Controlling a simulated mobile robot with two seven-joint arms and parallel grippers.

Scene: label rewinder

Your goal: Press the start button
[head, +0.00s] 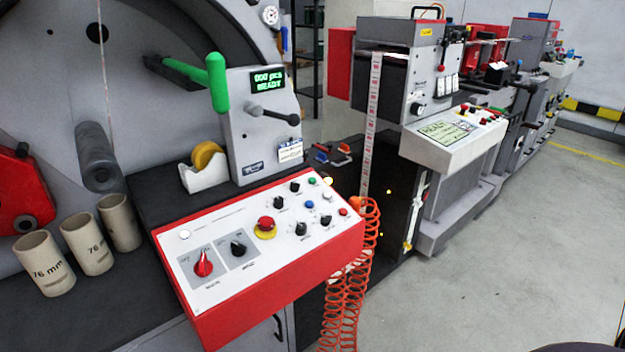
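The control panel (215,262) is a red box with a sloped white top, in the middle of the head view. A small green button (311,181) sits near its far right corner; I cannot read its label. A blue button (309,204), a white button (327,196) and a red button (342,211) are near it, among several black knobs. A red mushroom button (265,224) on a yellow ring is mid-panel. A green display (267,79) above appears to read "000 pcs READY". Neither of my grippers shows in the head view.
A coiled orange hose (345,300) hangs at the panel's right end. Cardboard cores (87,247) and a tape dispenser (205,168) stand on the dark surface behind and left. A green-handled lever (217,82) rises behind the panel. Floor (490,275) at right is open.

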